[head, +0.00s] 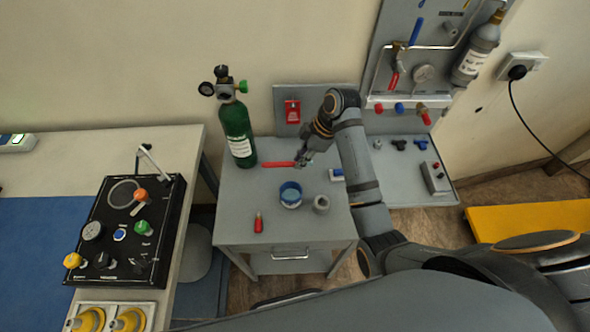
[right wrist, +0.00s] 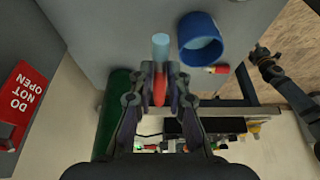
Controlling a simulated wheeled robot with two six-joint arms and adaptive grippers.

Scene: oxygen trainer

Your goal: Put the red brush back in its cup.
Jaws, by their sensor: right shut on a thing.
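The red brush (head: 280,164) lies level in the head view, its red length pointing left from my right gripper (head: 303,160) over the rear of the grey cart. In the right wrist view my right gripper (right wrist: 160,82) is shut on the red brush (right wrist: 160,88). A pale blue end shows in line with it, beyond the fingertips. The blue cup (head: 291,195) stands on the cart, in front of the gripper and apart from it. The blue cup (right wrist: 200,40) also shows right of the fingers in the wrist view.
A green oxygen cylinder (head: 237,134) stands at the cart's back left. A grey round piece (head: 321,203) stands right of the cup. A small red item (head: 258,222) lies near the cart's front (head: 300,235). A red sign (head: 292,111) is behind.

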